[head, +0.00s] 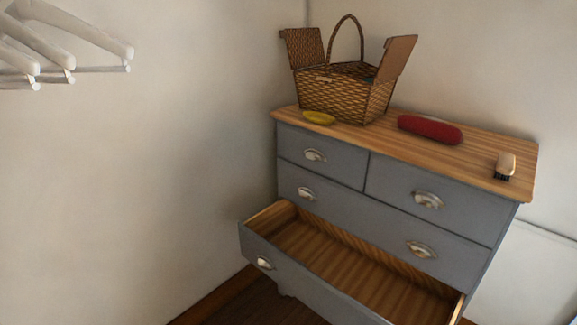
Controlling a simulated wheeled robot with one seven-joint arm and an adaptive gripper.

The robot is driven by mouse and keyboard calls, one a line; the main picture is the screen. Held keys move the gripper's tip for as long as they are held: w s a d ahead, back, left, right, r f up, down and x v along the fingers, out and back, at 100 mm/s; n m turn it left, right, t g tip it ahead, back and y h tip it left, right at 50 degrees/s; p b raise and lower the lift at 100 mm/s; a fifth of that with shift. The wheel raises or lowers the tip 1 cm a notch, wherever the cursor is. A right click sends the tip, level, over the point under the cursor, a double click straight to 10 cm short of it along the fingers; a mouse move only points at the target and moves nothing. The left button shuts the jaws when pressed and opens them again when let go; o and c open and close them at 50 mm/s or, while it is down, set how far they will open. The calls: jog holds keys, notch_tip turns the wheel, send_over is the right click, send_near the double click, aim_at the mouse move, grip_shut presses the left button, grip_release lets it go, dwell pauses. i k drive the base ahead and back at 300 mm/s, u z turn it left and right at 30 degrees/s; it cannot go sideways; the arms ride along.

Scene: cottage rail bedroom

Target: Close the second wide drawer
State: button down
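The second wide drawer (305,286) is the lower one of the grey chest of drawers (287,176). It is pulled well out, and its wood-coloured inside looks empty. One cup-shaped metal handle (264,263) shows on the left of its front. The right part of its front is cut off by the bottom edge of the head view. The first wide drawer (355,222) above it is shut, as are the two small drawers (335,163) at the top. My gripper is not in view.
An open wicker basket (335,95), a yellow item (319,118), a red case (430,130) and a brush (505,165) are on the wooden top. White rounded bars (80,28) jut in at upper left. A bare wall stands left of the chest.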

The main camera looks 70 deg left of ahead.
aim_at(345, 279)
jog(key=k, duration=0.55)
jog(key=u, duration=1.65)
jog(key=i, duration=0.15)
jog(key=z, duration=0.1)
